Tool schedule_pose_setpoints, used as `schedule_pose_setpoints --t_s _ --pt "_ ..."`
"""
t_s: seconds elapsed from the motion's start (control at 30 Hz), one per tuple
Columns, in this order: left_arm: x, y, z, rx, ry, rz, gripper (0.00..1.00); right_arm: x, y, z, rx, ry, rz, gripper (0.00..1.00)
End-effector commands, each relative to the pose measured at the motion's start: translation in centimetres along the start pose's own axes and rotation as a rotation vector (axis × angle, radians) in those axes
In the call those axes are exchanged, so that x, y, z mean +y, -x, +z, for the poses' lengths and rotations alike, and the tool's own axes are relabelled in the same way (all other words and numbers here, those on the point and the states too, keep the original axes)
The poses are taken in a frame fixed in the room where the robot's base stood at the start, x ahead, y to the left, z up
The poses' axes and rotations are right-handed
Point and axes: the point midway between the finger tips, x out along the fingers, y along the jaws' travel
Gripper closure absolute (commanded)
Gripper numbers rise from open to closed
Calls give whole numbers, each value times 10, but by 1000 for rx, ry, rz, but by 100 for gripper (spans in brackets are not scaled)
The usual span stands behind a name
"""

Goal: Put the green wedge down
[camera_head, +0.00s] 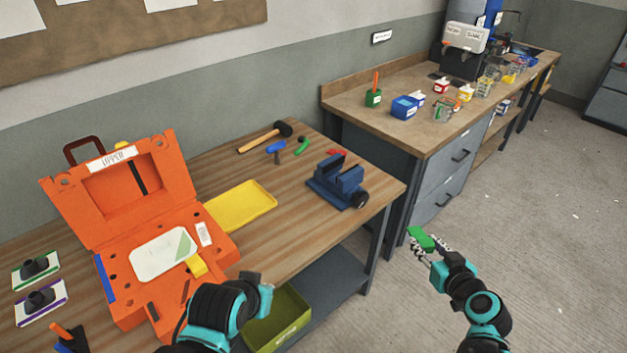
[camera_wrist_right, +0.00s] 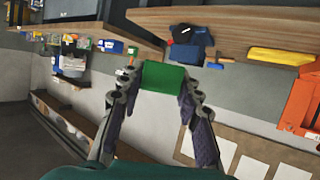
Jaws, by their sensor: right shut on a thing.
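The green wedge (camera_head: 421,238) is held in the fingertips of my right gripper (camera_head: 430,246), in the air over the floor, to the right of the wooden workbench (camera_head: 300,232). In the right wrist view the wedge (camera_wrist_right: 162,77) sits between the two fingers, which are shut on it. It is clear of the bench and touches nothing but the fingers. My left arm shows at the bottom of the head view, in front of the bench, but its gripper fingers are not visible.
The bench holds an open orange case (camera_head: 110,243), a yellow tray (camera_head: 241,206), a blue vise (camera_head: 338,182), a hammer (camera_head: 262,139) and small coloured pieces. A green bin (camera_head: 278,322) is below. A second bench (camera_head: 432,126) stands behind.

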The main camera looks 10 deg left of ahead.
Motion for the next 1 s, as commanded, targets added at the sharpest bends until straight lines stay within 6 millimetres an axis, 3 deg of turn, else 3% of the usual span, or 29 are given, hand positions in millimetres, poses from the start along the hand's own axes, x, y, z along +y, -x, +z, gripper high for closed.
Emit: schedule_pose_setpoints --t_s 0.17,0.4,0.6,0.73,1.0 --pt "0 0 0 0 0 0 100 -32 -31 -7 -4 41 -102 95" --pt "0 0 0 0 0 0 100 -127 -97 -12 -8 147 -358 95" --pt "0 0 0 0 0 0 100 -191 -126 -7 -2 210 -509 95" --pt "0 0 0 0 0 0 100 -210 -132 -4 0 228 -552 95" --pt "0 0 0 0 0 0 100 -213 -134 -4 0 232 -560 95"
